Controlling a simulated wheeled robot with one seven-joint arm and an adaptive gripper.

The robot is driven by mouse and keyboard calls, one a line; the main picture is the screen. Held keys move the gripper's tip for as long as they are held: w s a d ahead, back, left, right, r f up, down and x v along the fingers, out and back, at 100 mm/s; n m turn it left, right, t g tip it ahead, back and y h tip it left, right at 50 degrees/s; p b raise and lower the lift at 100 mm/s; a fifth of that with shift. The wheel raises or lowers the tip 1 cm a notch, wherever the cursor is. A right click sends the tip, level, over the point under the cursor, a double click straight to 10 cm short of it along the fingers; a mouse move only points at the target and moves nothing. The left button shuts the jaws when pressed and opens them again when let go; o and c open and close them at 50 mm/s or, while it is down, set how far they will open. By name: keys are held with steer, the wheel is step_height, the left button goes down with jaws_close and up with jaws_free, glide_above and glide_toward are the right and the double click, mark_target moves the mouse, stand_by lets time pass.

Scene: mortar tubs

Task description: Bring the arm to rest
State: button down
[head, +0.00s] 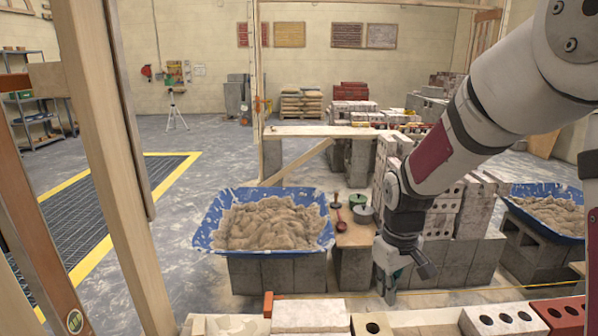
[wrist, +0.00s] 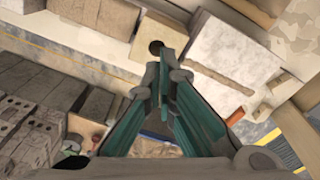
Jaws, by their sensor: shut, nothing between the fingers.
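My gripper (head: 388,289) points down in the head view, above and behind the near row of bricks. It also shows in the wrist view (wrist: 162,58), with its teal fingers close together and nothing between them. My white arm reaches in from the upper right of the head view. A blue tub (head: 207,222) of sandy mortar stands on grey blocks left of my gripper. A second blue tub (head: 577,236) of mortar stands at the right edge.
A near ledge carries pale bricks (head: 310,316) and red bricks, below my gripper. Stacked bricks (head: 443,222) stand close behind my arm. A small board (head: 354,236) holds pots and a tool. Wooden posts (head: 110,150) rise at left. Open floor (head: 215,155) lies farther back left.

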steer(key=s+r+m+t+p, duration=0.2)
steer(key=s+r, duration=1)
steer(key=r, duration=0.3)
steer(key=s+r+m+t+p, duration=0.1)
steer(key=s+r, duration=0.4)
steer(key=s, duration=1)
steer(key=shift+r+m+p, duration=0.3)
steer(key=shift+m+p, duration=0.55)
steer(key=shift+m, duration=0.15)
steer(key=shift+s, duration=0.1)
